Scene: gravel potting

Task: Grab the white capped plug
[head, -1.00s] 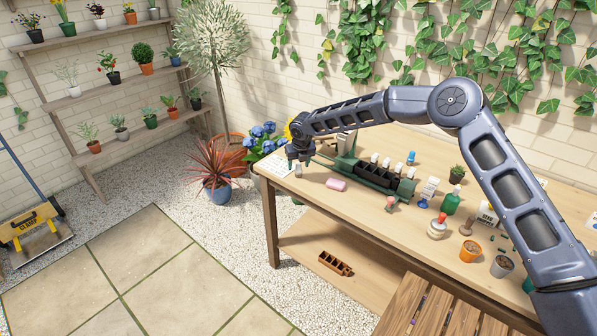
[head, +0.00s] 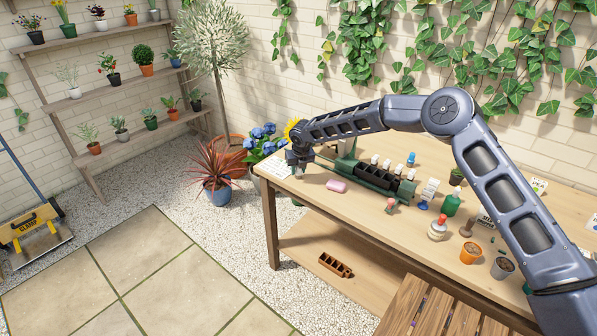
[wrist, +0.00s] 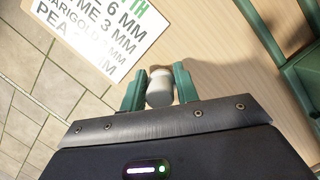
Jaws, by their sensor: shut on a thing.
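The white capped plug (wrist: 160,88) shows in the wrist view as a small pale cylinder between the two green fingers. My gripper (wrist: 160,86) is shut on it, one finger on each side. In the head view my gripper (head: 298,172) is low at the left end of the wooden table, and the plug is too small there to tell from the fingers. From these views I cannot tell whether the plug still touches the table.
A printed card (wrist: 95,35) lies beside the gripper, near the table edge. Bottles and pots fill the table's right part.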

